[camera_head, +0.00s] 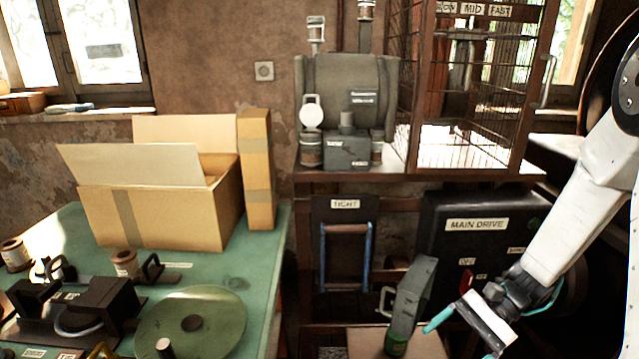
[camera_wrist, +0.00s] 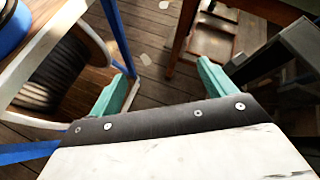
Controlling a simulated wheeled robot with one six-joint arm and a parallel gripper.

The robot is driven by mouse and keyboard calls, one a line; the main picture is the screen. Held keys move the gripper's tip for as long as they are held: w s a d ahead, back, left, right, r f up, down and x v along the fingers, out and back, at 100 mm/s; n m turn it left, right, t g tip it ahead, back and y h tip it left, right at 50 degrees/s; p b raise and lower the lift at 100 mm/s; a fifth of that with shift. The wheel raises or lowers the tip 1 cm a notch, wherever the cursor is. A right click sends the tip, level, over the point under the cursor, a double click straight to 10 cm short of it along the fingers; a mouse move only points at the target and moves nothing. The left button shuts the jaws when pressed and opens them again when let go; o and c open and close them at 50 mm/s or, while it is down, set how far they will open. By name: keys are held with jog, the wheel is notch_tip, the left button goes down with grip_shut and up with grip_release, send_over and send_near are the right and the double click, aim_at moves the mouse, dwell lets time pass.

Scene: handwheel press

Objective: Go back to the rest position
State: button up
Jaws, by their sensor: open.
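My gripper (camera_head: 464,338) is at the lower right of the head view, at the end of my white arm, angled downward in front of the press frame. In the wrist view my gripper (camera_wrist: 162,86) shows two teal fingers spread wide apart. Only the wooden floor (camera_wrist: 150,40) shows between them, and nothing is held. In the head view a grey box-like part with a handle (camera_head: 412,295) stands just left of the gripper. I cannot tell from the picture how far apart they are in depth.
A green table (camera_head: 262,262) at left bears an open cardboard box (camera_head: 160,215), a round green disc (camera_head: 191,322) and dark fixtures. A black housing labelled MAIN DRIVE (camera_head: 477,224) and a wire cage (camera_head: 465,100) stand behind the gripper. A spool (camera_wrist: 60,80) shows at left in the wrist view.

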jog(key=s+r+n+t+h, duration=0.2)
jog(key=s+r+n+h, duration=0.3)
jog(key=s+r, duration=0.3)
jog(key=s+r+n+t+h, duration=0.3)
jog(key=s+r+n+h, duration=0.2)
jog(key=r, duration=0.9)
jog(key=s+d+h, duration=0.1)
jog(key=s, duration=0.1)
jog(key=shift+s+r+n, duration=0.15)
jog(key=shift+s+n, duration=0.25)
